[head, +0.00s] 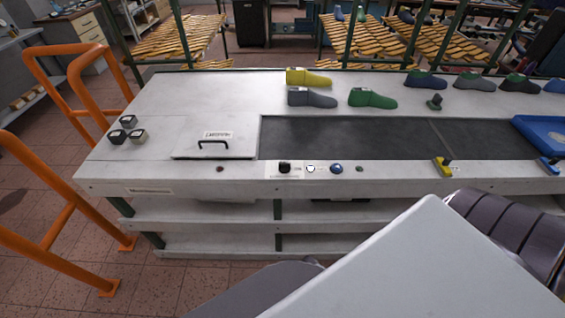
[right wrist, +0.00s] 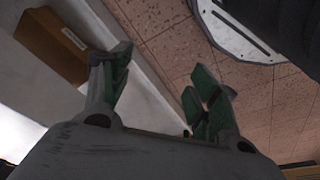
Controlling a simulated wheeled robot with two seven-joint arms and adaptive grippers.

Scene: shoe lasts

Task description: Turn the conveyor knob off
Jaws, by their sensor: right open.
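The black conveyor knob (head: 285,167) sits on a pale label plate on the front edge of the white workbench (head: 210,110). The dark conveyor belt (head: 340,138) runs behind it to the right. My right gripper (right wrist: 150,92) is open and empty in the right wrist view, with its green-padded fingers apart over the tiled floor and a pale edge. In the head view no gripper shows; a large pale part of my own body covers the lower right. My left gripper is out of view.
A blue knob (head: 336,168) and small buttons sit right of the black knob. Several shoe lasts, including a yellow one (head: 308,78), stand behind the belt. A blue tray (head: 543,133) is at the right. Orange rails (head: 75,80) stand at the left.

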